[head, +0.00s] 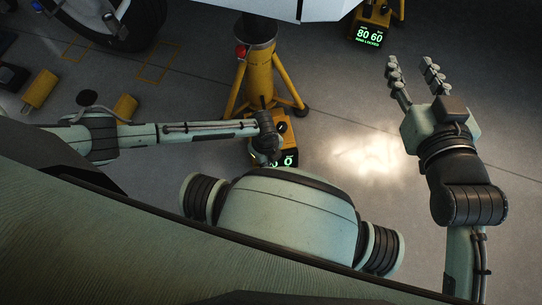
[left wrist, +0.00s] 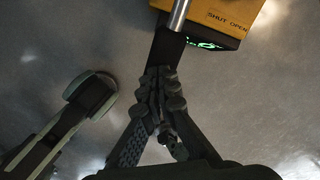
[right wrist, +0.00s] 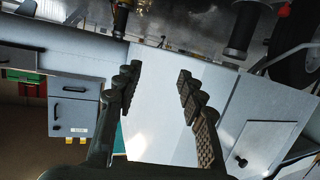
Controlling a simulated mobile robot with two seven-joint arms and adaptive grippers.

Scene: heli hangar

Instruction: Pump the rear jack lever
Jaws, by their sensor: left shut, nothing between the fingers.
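A yellow tripod jack (head: 260,80) stands at the top centre of the head view, with a yellow box (head: 285,130) and green display partly hidden by my left gripper (head: 265,155). In the left wrist view, the yellow box (left wrist: 215,12) reads "SHUT OPEN". A lever with a metal rod (left wrist: 179,14) and black grip (left wrist: 167,45) reaches from it toward my left fingers. These are closed together and empty, with tips at or over the grip's end; contact cannot be told. My right gripper (head: 410,65) is open and empty, well right of the jack.
A second jack's yellow box (head: 371,35) at the upper right shows "80 60" and a smaller line that seems to read "RING LOCKED". A wheel (head: 105,20) and yellow blocks (head: 40,90) are at the left. Grey cabinets (right wrist: 75,105) show in the right wrist view. The floor between the grippers is clear.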

